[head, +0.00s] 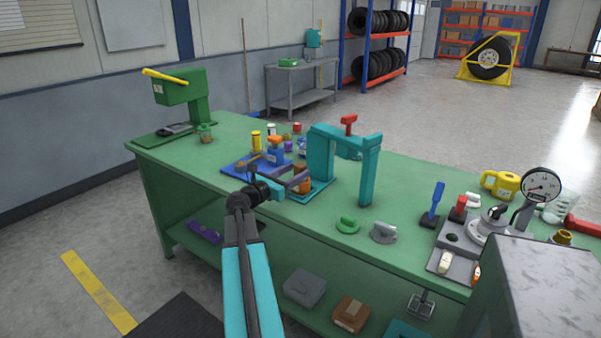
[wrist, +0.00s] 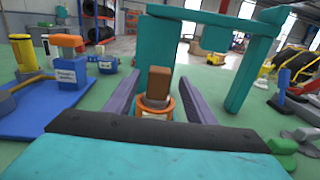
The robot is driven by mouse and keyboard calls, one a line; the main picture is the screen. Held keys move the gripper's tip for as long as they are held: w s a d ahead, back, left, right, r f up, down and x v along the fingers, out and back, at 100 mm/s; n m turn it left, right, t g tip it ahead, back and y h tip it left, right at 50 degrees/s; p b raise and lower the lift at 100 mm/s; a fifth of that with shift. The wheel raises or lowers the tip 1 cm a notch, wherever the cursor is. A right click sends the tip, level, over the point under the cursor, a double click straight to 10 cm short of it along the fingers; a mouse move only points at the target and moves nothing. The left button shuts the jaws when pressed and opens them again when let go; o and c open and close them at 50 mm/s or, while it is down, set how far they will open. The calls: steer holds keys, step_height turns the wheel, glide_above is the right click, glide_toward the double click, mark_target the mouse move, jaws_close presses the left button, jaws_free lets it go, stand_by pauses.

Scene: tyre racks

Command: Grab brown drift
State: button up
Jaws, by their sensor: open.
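The brown drift (wrist: 159,80) is a blocky brown piece standing upright in an orange ring-like holder (wrist: 151,108) in the wrist view. In the head view the orange-brown holder (head: 304,187) shows by the teal press frame, partly covered by my gripper. My gripper (head: 296,173) is open, with its two purple-grey fingers (wrist: 160,86) on either side of the drift. There is a visible gap between each finger and the drift, and the gripper holds nothing.
The teal press frame (head: 372,170) with a red top stands just beyond the drift. A blue stand (wrist: 70,72) with an orange top is to its left. Green and grey pieces lie on the bench (head: 270,222) to the right.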

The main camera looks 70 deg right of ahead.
steer(key=shift+x, duration=1)
steer(key=shift+d, duration=0.15)
steer(key=shift+p+x, duration=0.65)
steer(key=shift+x, duration=1.85)
steer(key=shift+c, duration=0.4)
steer(key=shift+r, duration=0.1)
jaws_close()
steer(key=shift+r, duration=0.15)
